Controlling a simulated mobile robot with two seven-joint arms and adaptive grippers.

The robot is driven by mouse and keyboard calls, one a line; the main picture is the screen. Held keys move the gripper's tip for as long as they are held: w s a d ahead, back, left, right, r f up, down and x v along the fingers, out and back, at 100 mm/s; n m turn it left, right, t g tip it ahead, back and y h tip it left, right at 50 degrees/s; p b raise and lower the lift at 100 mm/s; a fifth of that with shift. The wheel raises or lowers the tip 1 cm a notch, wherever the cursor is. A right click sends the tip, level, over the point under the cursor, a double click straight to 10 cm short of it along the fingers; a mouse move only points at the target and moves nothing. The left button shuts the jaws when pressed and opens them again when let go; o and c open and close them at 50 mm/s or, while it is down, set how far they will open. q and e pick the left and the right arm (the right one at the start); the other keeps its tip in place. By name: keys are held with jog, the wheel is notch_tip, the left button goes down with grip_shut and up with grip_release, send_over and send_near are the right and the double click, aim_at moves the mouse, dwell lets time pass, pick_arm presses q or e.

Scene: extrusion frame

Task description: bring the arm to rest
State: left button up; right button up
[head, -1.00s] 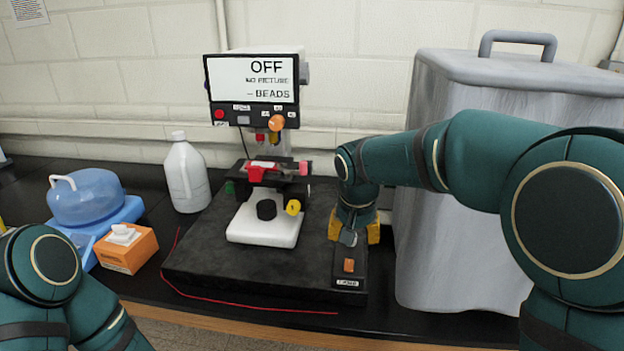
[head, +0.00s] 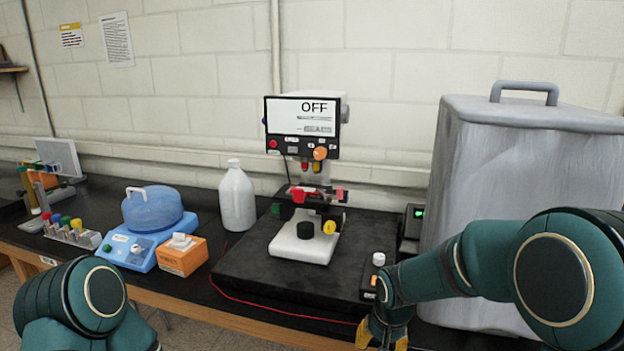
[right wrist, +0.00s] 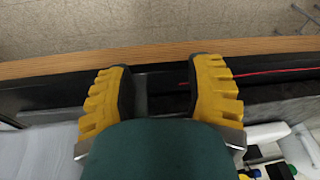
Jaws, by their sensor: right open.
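My right gripper (head: 383,336) is low at the front edge of the bench, in front of the small black control box (head: 368,287). In the right wrist view its two yellow fingers (right wrist: 160,95) stand apart with nothing between them, above the bench edge. My right arm (head: 440,272) comes in from the right, bent downward. My left arm shows at the lower left of the head view, but its gripper is out of sight. The microscope (head: 303,249) stands on a dark slab, and its screen (head: 302,116) reads OFF.
A large grey covered bin (head: 480,160) stands close beside my right arm. A white jug (head: 237,200), a tissue box (head: 182,254), a blue-topped device (head: 152,210) and a tube rack (head: 72,234) stand to the left. A red cord (head: 285,308) runs along the bench front.

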jog(key=s+a+f+y, duration=0.1)
jog(key=s+a+f, duration=0.1)
jog(key=s+f, duration=0.7)
jog(key=s+a+f+y, duration=0.2)
jog(key=s+f, duration=0.8)
jog(key=f, duration=0.2)
jog(key=shift+s+y, duration=0.2)
jog(key=shift+y, duration=0.1)
